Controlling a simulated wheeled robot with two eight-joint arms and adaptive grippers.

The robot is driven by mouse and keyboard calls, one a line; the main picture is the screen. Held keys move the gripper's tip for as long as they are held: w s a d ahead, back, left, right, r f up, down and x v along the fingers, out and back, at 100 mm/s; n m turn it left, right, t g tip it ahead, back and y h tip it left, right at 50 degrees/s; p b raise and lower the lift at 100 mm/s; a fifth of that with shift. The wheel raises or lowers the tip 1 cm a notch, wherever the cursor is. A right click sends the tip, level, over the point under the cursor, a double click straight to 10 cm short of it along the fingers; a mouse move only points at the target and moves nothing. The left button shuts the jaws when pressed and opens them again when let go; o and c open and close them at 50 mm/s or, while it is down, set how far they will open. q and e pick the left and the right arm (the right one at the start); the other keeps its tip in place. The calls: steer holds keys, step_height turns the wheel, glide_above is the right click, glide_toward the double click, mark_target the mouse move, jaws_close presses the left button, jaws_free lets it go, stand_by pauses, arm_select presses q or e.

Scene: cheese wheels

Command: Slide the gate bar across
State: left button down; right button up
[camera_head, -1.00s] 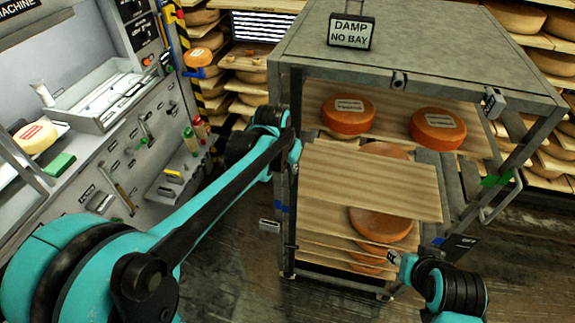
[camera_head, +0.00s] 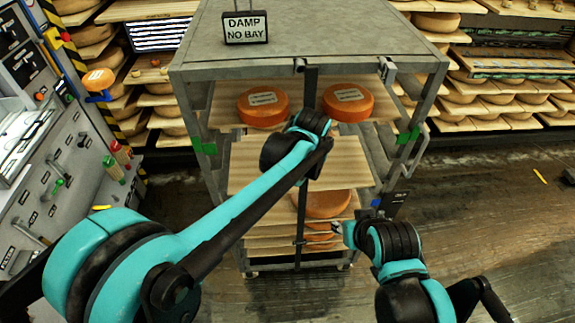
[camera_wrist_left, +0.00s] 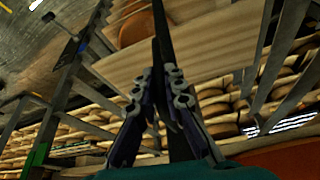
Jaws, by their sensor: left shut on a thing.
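The gate bar (camera_head: 311,90) is a dark upright bar across the front of the metal rack (camera_head: 215,75), about midway between its front posts. It runs from the top edge down towards the bottom. My left gripper (camera_wrist_left: 163,80) is shut on the bar, which passes between its fingers in the left wrist view. In the head view the left wrist hides the fingers. My right gripper (camera_head: 348,235) is low before the rack's right half, apart from the bar; its fingers are too small to read.
Two orange cheese wheels (camera_head: 263,106) (camera_head: 347,102) sit on the rack's upper board. Another wheel (camera_head: 320,203) lies lower, behind a board (camera_head: 255,165). A "DAMP NO BAY" sign (camera_head: 245,27) stands on top.

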arm_select(q)
steer(key=shift+d, duration=0.65)
steer(key=c, duration=1.6)
jaws_free()
steer(key=shift+d, duration=0.25)
steer(key=v, duration=1.2)
